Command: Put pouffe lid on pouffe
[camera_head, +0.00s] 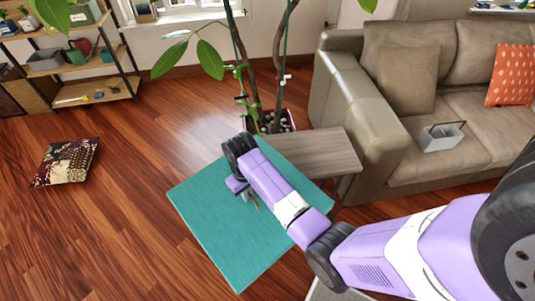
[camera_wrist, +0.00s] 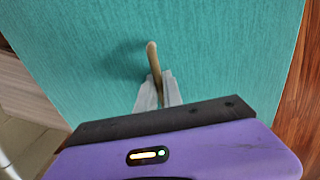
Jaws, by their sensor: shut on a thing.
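The pouffe lid (camera_head: 225,240) is a flat teal square, tilted as a diamond in the head view. It fills most of the wrist view (camera_wrist: 220,50). A small tan handle (camera_wrist: 152,58) stands up from its top. My gripper (camera_wrist: 157,92) is shut on this handle, with its pale fingers on either side of the handle's lower end. In the head view my gripper (camera_head: 249,198) is over the lid's middle, and my arm covers part of the lid's right side. I cannot make out the pouffe body; the lid may hide it. The lid's height above the floor is unclear.
A small wooden side table (camera_head: 315,152) adjoins the lid's upper right edge in the picture. A potted plant (camera_head: 272,122) stands behind, and a leather sofa (camera_head: 345,110) is at right. A patterned cushion (camera_head: 67,162) lies on the floor at left. Wooden floor (camera_head: 135,150) between is clear.

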